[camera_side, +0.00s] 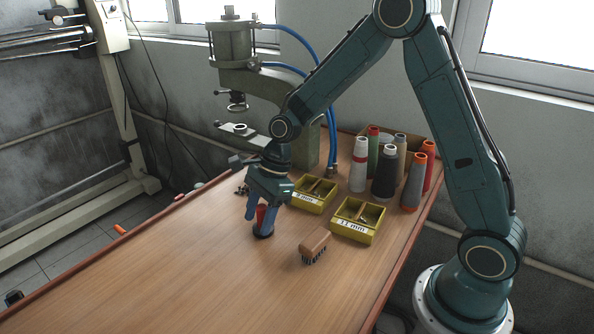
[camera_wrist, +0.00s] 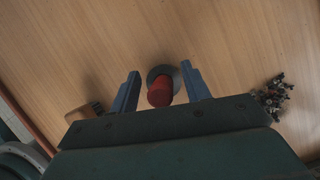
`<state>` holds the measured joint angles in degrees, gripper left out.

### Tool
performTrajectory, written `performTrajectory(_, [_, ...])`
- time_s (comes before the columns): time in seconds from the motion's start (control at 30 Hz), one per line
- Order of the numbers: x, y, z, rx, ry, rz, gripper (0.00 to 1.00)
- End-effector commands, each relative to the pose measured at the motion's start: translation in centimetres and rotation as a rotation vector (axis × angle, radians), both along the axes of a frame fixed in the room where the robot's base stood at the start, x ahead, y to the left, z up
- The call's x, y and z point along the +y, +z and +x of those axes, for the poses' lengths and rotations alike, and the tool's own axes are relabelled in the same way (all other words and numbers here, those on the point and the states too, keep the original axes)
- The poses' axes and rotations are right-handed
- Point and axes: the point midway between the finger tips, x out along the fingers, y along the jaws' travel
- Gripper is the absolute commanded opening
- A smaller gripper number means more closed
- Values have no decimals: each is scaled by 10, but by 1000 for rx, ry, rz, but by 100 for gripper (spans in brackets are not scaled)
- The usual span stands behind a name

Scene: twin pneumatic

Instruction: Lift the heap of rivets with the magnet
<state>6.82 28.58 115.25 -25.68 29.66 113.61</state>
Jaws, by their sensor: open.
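The magnet (camera_wrist: 160,93) has a red handle on a dark round base. It stands on the table, and its red part (camera_side: 261,216) shows between my fingers in the side view. My gripper (camera_wrist: 160,85) is open, its blue fingers on either side of the magnet. In the wrist view there are gaps between the fingers and the handle. The heap of rivets (camera_wrist: 273,94) is a loose dark pile at the right in the wrist view. In the side view the heap (camera_side: 241,190) is small and partly hidden behind my gripper.
Two yellow bins, labelled 9 mm (camera_side: 313,195) and 11 mm (camera_side: 357,220), stand right of my gripper. A wooden brush (camera_side: 315,247) lies in front of them. Thread cones (camera_side: 385,173) and a press (camera_side: 237,75) stand behind. The table's front left is clear.

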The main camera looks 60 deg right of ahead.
Motion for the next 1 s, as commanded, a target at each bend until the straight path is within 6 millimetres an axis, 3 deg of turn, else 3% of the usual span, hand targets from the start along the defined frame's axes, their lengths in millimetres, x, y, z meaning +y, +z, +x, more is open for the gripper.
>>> performTrajectory(0.07, [0, 0, 0, 0, 0, 0, 47])
performTrajectory(0.3, [0, 0, 0, 0, 0, 0, 0])
performTrajectory(0.73, [0, 6, 1, -4, -1, 1, 0])
performTrajectory(1.0, [0, 35, 1, -7, 0, 1, 0])
